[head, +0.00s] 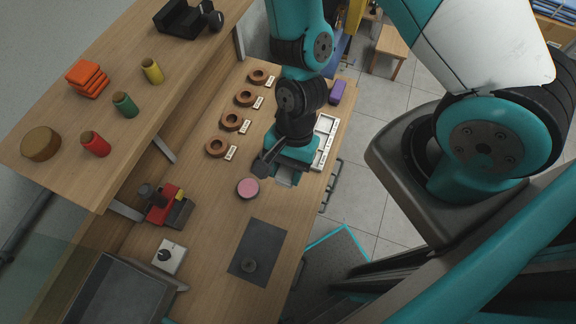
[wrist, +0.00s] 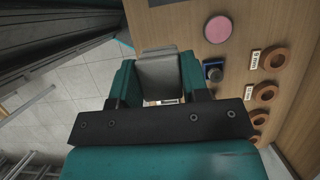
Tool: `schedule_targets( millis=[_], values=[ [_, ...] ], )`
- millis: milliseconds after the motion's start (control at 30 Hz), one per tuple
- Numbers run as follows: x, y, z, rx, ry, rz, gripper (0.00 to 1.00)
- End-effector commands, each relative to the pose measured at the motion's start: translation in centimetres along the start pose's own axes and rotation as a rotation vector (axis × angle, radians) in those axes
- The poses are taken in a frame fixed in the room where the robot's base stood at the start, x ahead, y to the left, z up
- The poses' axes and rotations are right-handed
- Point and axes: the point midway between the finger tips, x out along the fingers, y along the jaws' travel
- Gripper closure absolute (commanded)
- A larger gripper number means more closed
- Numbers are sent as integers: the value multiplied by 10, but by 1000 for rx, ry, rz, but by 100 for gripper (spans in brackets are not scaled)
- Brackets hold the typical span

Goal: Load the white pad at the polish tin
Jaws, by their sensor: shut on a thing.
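My gripper (head: 286,168) is over the bench between the pink disc and the white tray. In the wrist view its teal fingers (wrist: 158,84) are shut on a pale grey-white pad (wrist: 158,70), which looks like the white pad. The pad (head: 287,178) shows only partly below my gripper in the head view. A round pink-topped disc (head: 248,188), probably the polish tin, lies flat on the bench to the left of my gripper, apart from the pad. It also shows in the wrist view (wrist: 218,29), to the upper right of the pad.
Several brown rings (head: 232,121) with labels stand in a row at the left. A white compartment tray (head: 325,140) and purple block (head: 337,92) lie near the right edge. A dark mat (head: 262,240) holds a small grey piece (head: 249,265). A dark round-faced part (wrist: 213,72) shows beside the pad.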

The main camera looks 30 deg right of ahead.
Motion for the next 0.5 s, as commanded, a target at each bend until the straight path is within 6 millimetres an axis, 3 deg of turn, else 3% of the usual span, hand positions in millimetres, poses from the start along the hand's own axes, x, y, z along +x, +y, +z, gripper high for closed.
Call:
schedule_targets(
  millis=[100,133,200,367,500],
  values=[
    [0,0,0,1,0,0,81],
    [0,0,0,1,0,0,65],
    [0,0,0,1,0,0,77],
    [6,-4,-3,0,0,-2,77],
    [34,-26,-16,-3,-2,-5,77]
  ],
)
